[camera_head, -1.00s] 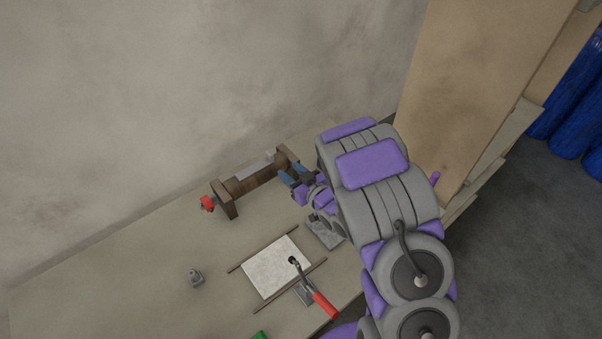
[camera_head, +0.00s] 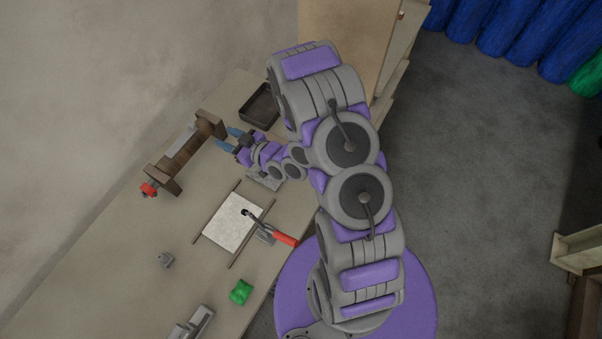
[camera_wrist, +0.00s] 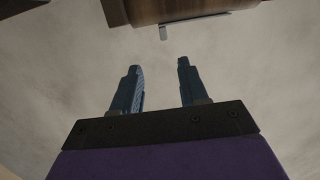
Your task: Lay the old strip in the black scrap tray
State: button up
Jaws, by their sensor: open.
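The black scrap tray (camera_head: 245,116) stands on the far part of the bench, behind my arm, and looks empty where it shows. A brown roller (camera_head: 182,157) sits in a wooden stand left of my gripper. A thin grey strip lies along the roller (camera_wrist: 195,18) in the wrist view; I cannot tell whether this is the old strip. My gripper (camera_wrist: 157,65) is open, with nothing between its blue fingers. In the head view my gripper (camera_head: 230,139) is close beside the right end of the roller stand, left of the tray.
A white sheet (camera_head: 230,228) lies between two thin rods on the bench. A red-handled tool (camera_head: 284,239) rests by it. A tall wooden panel (camera_head: 345,25) stands beyond the bench.

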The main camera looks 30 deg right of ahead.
jog(key=d+r+g+h, duration=0.4)
jog(key=d+h, duration=0.2)
jog(key=d, duration=0.3)
jog(key=s+d+r+m+g+h, duration=0.2)
jog(key=s+d+r+g+h, duration=0.15)
jog(key=s+d+r, duration=0.3)
jog(key=s+a+r+m+g, duration=0.1)
jog(key=s+r, duration=0.3)
jog(key=s, duration=0.6)
jog(key=s+a+r+m+g, duration=0.2)
jog(key=s+r+g, duration=0.2)
jog(key=s, duration=0.6)
jog(key=s+a+r+m+g, duration=0.1)
jog(key=s+r, duration=0.3)
jog(key=s, duration=0.7)
jog(key=shift+a+r+m+g, duration=0.35)
jog(key=shift+a+m+g, duration=0.05)
jog(key=shift+a+g, duration=0.4)
jog(key=shift+y, duration=0.25)
